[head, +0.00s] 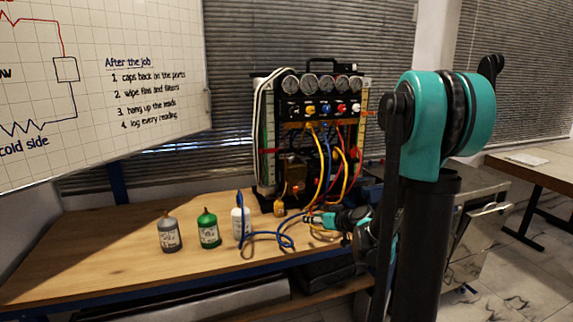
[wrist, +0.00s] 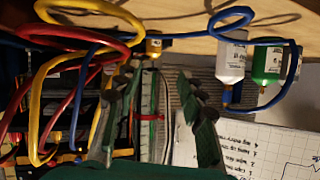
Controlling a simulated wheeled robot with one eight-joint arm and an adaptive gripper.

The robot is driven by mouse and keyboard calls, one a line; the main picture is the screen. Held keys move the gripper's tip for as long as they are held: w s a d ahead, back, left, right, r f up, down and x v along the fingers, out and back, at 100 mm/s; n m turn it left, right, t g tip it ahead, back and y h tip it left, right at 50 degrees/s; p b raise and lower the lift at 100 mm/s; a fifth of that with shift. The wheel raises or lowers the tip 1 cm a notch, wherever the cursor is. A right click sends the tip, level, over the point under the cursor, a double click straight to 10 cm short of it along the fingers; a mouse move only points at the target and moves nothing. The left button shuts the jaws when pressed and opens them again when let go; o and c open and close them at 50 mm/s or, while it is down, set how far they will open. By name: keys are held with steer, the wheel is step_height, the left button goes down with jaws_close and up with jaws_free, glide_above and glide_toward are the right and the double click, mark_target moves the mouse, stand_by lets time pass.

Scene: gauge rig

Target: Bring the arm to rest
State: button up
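My gripper (head: 318,219) reaches out over the bench in front of the gauge rig, low and pointing left in the head view. In the wrist view my gripper (wrist: 158,82) shows its two green-and-dark fingers spread apart, with nothing held between them. Through the gap I see a pale upright column with a red band, part of the rig. The gauge rig (head: 291,111) stands on the bench with several round gauges, coloured knobs and red, yellow and blue hoses. My arm is bent, and part of its lower link is hidden behind my own upper arm.
A grey bottle (head: 169,235), a green bottle (head: 208,232) and a white bottle (head: 241,224) stand on the wooden bench (head: 100,250). Blue hose loops lie near the gripper. A whiteboard (head: 150,125) hangs at left. The bench's left part is clear.

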steer(key=s+d+f+m+g+h, duration=0.1)
steer(key=s+d+f+g+h, duration=0.1)
steer(key=s, duration=0.7)
steer(key=s+d+f+m+g+h, duration=0.2)
steer(key=s+d+f+h, duration=0.1)
steer(key=s, duration=0.6)
steer(key=s+d+f+m+g+h, duration=0.2)
steer(key=s+d+f, duration=0.2)
steer(key=s, duration=0.6)
steer(key=shift+f+g, duration=0.2)
steer(key=shift+g, duration=0.2)
steer(key=shift+s+d, duration=0.1)
